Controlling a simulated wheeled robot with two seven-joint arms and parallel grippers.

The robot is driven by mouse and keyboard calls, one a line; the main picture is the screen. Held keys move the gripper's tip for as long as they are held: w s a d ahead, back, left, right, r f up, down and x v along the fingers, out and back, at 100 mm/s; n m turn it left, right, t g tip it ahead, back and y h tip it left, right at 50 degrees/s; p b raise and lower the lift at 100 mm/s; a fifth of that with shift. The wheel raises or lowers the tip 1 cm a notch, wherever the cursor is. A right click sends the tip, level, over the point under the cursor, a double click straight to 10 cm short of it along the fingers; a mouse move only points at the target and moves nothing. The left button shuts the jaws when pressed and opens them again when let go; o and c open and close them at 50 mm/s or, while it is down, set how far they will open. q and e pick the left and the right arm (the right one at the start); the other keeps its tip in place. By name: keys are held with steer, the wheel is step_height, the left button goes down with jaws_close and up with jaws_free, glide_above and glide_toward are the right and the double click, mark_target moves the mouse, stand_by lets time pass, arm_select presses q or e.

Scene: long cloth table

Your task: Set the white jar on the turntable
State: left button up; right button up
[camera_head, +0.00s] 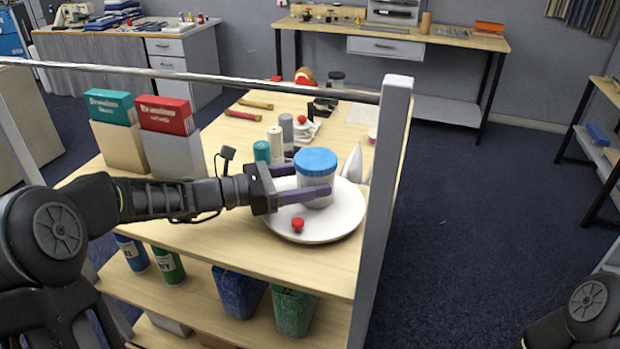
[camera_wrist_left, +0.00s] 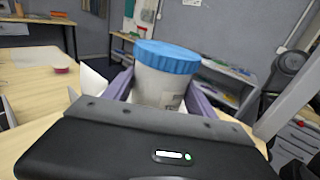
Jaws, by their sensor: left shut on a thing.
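The white jar (camera_head: 315,188) with a blue lid stands upright over the white round turntable (camera_head: 338,224). I cannot tell whether its base touches the turntable. My left gripper (camera_head: 308,181) comes in from the left and is shut on the jar, one finger on each side. In the left wrist view the jar (camera_wrist_left: 160,85) sits between the purple fingers of my left gripper (camera_wrist_left: 157,90). A small red knob (camera_head: 297,224) shows near the turntable's front edge. My right gripper is out of view; only part of my right arm shows at lower right.
Thread spools (camera_head: 275,140) stand just behind the turntable. Two boxes (camera_head: 165,125) stand at the left. A lower shelf (camera_head: 205,297) holds cans and bins.

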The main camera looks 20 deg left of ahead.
arm_select(q)
steer(key=o, duration=1.5)
steer(key=shift+o, duration=0.2)
steer(key=b+v, duration=0.2)
steer(key=v, duration=0.8)
steer(key=shift+s+a+f, duration=0.1)
steer(key=shift+a, duration=0.1)
steer(key=shift+v, duration=0.8)
